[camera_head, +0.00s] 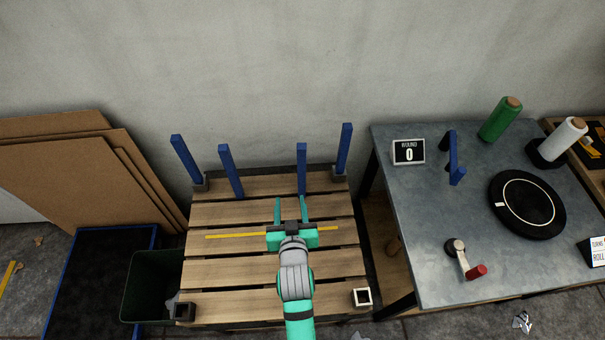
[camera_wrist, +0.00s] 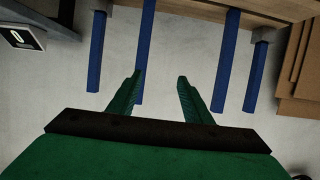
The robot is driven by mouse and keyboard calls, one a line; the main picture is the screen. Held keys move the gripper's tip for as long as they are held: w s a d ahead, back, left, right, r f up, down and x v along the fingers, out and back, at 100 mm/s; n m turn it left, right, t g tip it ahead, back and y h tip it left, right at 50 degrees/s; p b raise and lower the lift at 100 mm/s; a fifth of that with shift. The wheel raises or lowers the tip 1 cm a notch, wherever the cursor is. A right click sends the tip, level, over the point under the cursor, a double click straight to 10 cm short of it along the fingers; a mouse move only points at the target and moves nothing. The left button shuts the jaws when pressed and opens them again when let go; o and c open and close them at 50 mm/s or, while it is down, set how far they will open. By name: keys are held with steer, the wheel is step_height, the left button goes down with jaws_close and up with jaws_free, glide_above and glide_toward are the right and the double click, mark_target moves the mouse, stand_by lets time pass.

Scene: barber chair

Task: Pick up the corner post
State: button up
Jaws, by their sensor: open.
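Several blue posts rise at the back of a slatted wooden pallet (camera_head: 270,275). The outer left post (camera_head: 186,160) and outer right post (camera_head: 343,150) stand in dark corner sockets. The inner left post (camera_head: 231,171) and inner right post (camera_head: 301,169) show no clear socket. My gripper (camera_head: 291,199) is open and empty over the pallet, its fingers pointing to the back. In the wrist view, the inner right post (camera_wrist: 146,40) runs behind the tip of the left finger of my gripper (camera_wrist: 160,78); contact cannot be told.
Front corner sockets (camera_head: 362,297) are empty. A yellow strip (camera_head: 230,236) lies across the pallet. At right, a grey table (camera_head: 420,215) holds a blue piece (camera_head: 453,158), a black turntable (camera_head: 527,228) and a red-handled crank (camera_head: 465,260). A dark bin (camera_head: 140,285) stands left.

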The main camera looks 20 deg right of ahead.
steer(key=shift+m+g+h, duration=0.4)
steer(key=shift+m+h, duration=0.1)
steer(key=shift+m, duration=0.1)
steer(key=w+d+r, duration=0.1)
steer(key=w+d, duration=0.1)
steer(key=w+d+r, duration=0.2)
steer(key=w, duration=0.1)
steer(key=w+d+r, duration=0.2)
steer(key=shift+w+d+r, duration=0.15)
steer(key=shift+w+d, duration=0.15)
steer(key=shift+w, duration=0.05)
steer(key=shift+w+d, duration=0.25)
steer(key=x, duration=1)
steer(key=shift+w+r, duration=0.1)
steer(key=shift+w, duration=0.25)
steer(key=shift+a, duration=0.1)
jaws_close()
